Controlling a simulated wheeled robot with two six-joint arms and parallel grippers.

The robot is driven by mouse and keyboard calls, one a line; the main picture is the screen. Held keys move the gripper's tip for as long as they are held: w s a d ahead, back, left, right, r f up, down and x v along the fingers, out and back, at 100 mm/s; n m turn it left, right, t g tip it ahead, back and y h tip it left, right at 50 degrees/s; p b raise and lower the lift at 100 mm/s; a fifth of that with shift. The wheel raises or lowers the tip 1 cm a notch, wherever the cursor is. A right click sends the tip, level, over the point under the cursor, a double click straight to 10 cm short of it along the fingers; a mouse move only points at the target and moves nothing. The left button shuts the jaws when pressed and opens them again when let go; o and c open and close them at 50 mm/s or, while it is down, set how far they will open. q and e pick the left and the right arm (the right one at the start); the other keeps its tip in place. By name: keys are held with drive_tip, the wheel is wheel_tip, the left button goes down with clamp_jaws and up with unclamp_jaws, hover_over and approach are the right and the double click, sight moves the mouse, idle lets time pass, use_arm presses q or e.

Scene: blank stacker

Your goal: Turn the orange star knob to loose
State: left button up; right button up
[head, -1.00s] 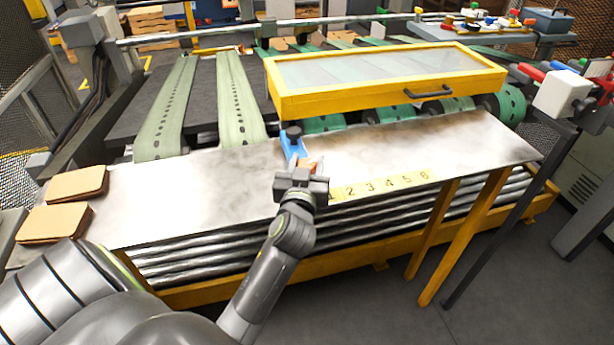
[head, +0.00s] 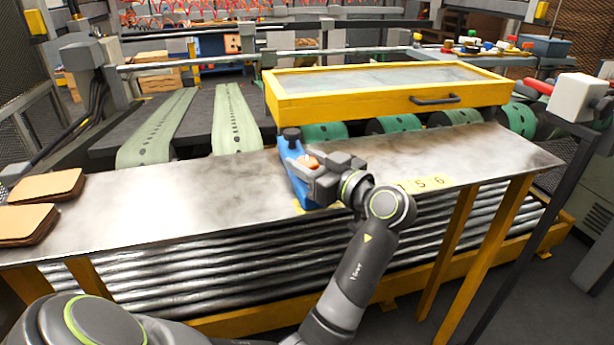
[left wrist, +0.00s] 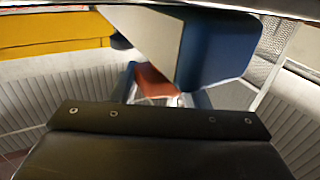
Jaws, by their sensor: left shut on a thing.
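The orange star knob (head: 307,162) sits on a blue clamp body (head: 290,150) with a black knob (head: 291,133) on top. The clamp stands on the metal table plate (head: 210,195). My left gripper (head: 312,168) is at the orange knob, shut on it, reaching in from the right of the clamp. The jaws hide part of the knob. In the left wrist view the orange knob (left wrist: 153,82) shows between the fingers, partly covered, next to a large blue part (left wrist: 215,50). My right gripper is in neither view.
A yellow-framed clear cover (head: 380,100) with a dark handle stands behind the clamp. A yellow number strip (head: 428,183) is partly hidden by my left arm. Brown card stacks (head: 40,188) lie at the left end. The plate is bare between stacks and clamp.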

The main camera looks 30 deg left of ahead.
use_arm(q)
drive_tip(key=shift+n+g+b, duration=0.75)
drive_tip(key=shift+n+g, duration=0.15)
drive_tip(key=shift+g, duration=0.5)
drive_tip(key=o, duration=1)
drive_tip(key=shift+c, duration=0.2)
